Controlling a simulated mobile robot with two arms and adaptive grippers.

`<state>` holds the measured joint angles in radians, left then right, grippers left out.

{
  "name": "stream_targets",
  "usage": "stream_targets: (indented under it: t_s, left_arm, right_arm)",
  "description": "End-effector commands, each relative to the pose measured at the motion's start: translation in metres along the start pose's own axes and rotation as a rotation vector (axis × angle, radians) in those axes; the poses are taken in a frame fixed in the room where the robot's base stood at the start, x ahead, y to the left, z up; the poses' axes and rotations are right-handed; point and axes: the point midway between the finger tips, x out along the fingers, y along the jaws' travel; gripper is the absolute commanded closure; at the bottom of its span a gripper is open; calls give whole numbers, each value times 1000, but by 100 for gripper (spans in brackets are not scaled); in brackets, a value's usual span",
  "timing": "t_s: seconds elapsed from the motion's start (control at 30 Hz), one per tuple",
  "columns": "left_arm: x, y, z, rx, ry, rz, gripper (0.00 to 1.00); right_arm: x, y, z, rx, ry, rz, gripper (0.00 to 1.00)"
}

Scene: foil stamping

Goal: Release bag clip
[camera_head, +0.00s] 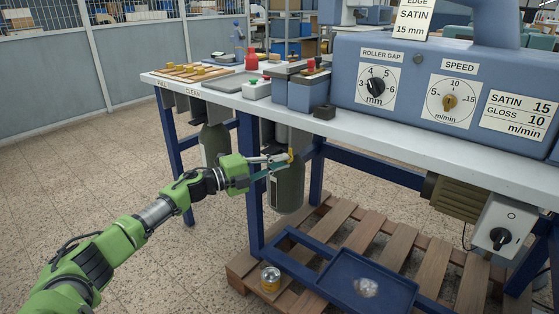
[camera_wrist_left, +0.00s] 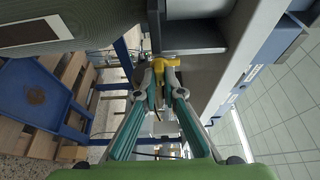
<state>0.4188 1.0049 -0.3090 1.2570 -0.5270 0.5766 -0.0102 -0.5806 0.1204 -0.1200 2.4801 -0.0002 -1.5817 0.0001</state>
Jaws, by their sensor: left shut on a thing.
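A grey-green bag (camera_head: 288,188) hangs below the near edge of the table, under a grey outlet. The yellow bag clip (camera_head: 291,155) is at the upper part of this bag. My left gripper (camera_head: 279,160) reaches in from the left and is at the clip. In the left wrist view the yellow clip (camera_wrist_left: 168,61) lies between the fingertips of my left gripper (camera_wrist_left: 160,72), which is shut on it. The bag (camera_wrist_left: 75,30) fills the upper left of that view. My right gripper is not in view.
The white table (camera_head: 400,139) carries a blue machine with dials (camera_head: 430,80). A second bag (camera_head: 214,143) hangs further left. The floor at left is clear.

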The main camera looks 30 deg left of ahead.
Motion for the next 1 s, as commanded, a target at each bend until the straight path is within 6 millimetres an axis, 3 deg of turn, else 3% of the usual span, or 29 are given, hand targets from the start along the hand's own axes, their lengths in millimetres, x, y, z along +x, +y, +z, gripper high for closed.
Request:
stream_targets:
  t_s: [0.53,0.6,1.0]
  left_arm:
    - [0,2,-1,19,1,11,100]
    - [0,2,-1,19,1,10,76]
    - [-2,1,0,17,0,9,74]
  right_arm:
    - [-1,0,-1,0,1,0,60]
    - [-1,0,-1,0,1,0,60]
    - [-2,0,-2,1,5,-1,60]
